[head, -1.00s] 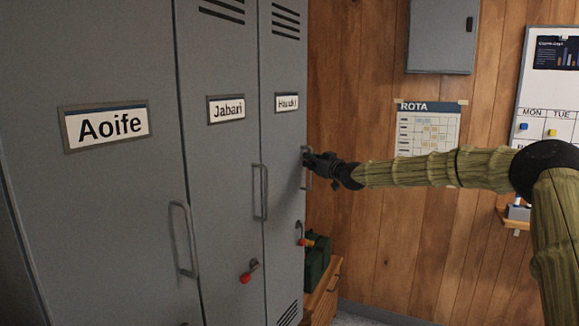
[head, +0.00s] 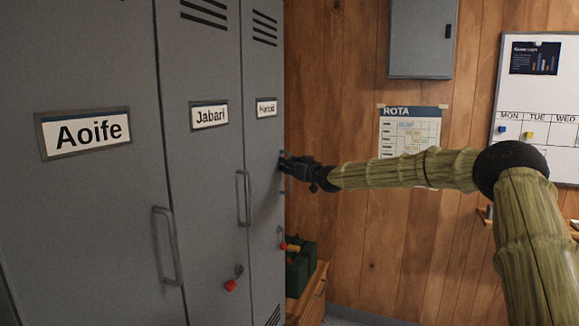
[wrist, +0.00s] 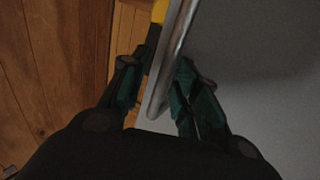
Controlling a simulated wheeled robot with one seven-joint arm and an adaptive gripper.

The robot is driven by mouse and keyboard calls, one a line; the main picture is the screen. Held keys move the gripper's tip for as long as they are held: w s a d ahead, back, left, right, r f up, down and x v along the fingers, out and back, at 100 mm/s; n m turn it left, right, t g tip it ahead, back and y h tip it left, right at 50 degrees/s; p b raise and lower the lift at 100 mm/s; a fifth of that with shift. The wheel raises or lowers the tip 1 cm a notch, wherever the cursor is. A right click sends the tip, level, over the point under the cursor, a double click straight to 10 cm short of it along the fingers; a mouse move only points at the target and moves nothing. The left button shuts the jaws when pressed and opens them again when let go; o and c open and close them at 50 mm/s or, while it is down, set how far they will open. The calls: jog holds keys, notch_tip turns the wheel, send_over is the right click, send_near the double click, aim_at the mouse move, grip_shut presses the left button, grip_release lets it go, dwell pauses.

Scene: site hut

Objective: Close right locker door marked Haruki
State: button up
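The Haruki locker door (head: 262,190) is the rightmost of the grey doors in the head view. It looks nearly in line with the Jabari door; I cannot tell whether a small gap is left. Its name plate (head: 266,108) is near the top. My gripper (head: 284,166) is at the door's right edge, at the metal handle. In the wrist view the handle bar (wrist: 172,52) runs between the two fingers, which converge on it, and the grey door face (wrist: 255,60) is to the right. My gripper looks shut on the handle; the head view partly hides this contact.
The Jabari door (head: 205,170) and Aoife door (head: 85,220) look shut. A key with a red tag (head: 231,285) hangs on Jabari's. A green box (head: 300,268) sits on a wooden cabinet (head: 310,300) beyond the lockers. The wood wall (head: 350,240) is behind my arm.

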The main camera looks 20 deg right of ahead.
jog(key=shift+s, duration=0.2)
jog(key=s+d, duration=0.2)
jog(key=s, duration=0.9)
jog(key=shift+s+d, duration=0.15)
jog(key=shift+s, duration=0.1)
dwell(0.5)
